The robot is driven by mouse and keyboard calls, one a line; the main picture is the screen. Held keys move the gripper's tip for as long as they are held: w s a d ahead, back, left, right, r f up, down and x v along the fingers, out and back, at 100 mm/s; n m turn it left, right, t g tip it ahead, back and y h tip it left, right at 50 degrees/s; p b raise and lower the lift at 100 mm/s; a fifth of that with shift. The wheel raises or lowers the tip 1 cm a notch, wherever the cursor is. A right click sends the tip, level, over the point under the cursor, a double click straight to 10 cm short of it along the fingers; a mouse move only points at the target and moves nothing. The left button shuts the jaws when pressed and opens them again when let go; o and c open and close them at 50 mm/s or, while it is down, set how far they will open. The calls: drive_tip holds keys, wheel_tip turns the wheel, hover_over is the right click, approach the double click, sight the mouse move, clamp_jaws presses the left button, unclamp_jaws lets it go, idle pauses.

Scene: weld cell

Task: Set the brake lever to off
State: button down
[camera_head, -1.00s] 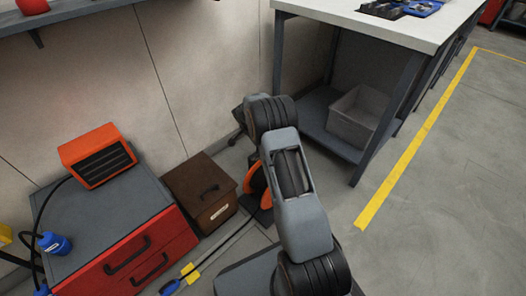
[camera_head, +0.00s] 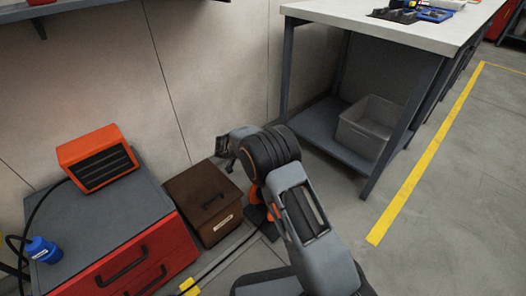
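I cannot pick out a brake lever for certain in this view. An orange part on a dark base (camera_head: 256,214) stands on the floor beside the brown box, mostly hidden behind my arm. A yellow piece (camera_head: 188,286) on a long thin rod shows at the bottom edge, cut off by the frame. My gripper (camera_head: 222,147) is at the far end of my arm, above and behind the brown box and close to the wall in the picture. It is small and seen from behind, so its fingers are unclear.
A workbench (camera_head: 375,32) with a grey bin (camera_head: 366,126) is at right. Floor beyond the yellow line (camera_head: 420,165) is clear.

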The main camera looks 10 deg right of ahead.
drive_tip(key=shift+a, duration=0.1)
idle(0.3)
drive_tip(key=c, duration=0.8)
unclamp_jaws()
drive_tip(key=shift+s, duration=0.1)
drive_tip(key=p+v, duration=0.4)
drive_tip(key=v, duration=0.9)
drive_tip(key=shift+s+a+r+p, duration=0.1)
drive_tip(key=shift+s+a+p, duration=0.2)
drive_tip(key=s+d+r+n+g+y+p, duration=0.1)
drive_tip(key=s+d+r+p, duration=0.25)
drive_tip(key=r+p, duration=0.4)
drive_tip(key=s+d+r+n+g+y+p, duration=0.1)
drive_tip(key=s+d+r+n+p, duration=0.25)
drive_tip(key=r, duration=0.75)
drive_tip(key=s+d+r+g+y+p, duration=0.1)
drive_tip(key=s+d+r+p, duration=0.25)
drive_tip(key=r+p, duration=0.45)
drive_tip(key=s+d+r+n+y+p, duration=0.1)
drive_tip(key=s+r+n+p, duration=0.1)
drive_tip(key=s+r+p, duration=0.3)
drive_tip(key=s+d+r+n+t+y+p, duration=0.1)
drive_tip(key=s+d+r+n+y+p, duration=0.1)
drive_tip(key=s+r+p, duration=0.4)
drive_tip(key=s+d+r+n+y+p, duration=0.1)
drive_tip(key=s+r+p, duration=0.5)
drive_tip(key=r, duration=0.7)
drive_tip(key=shift+d+r+n+y+p, duration=0.1)
drive_tip(key=shift+d+n+y+p, duration=0.15)
drive_tip(key=shift+n+y+p, duration=0.6)
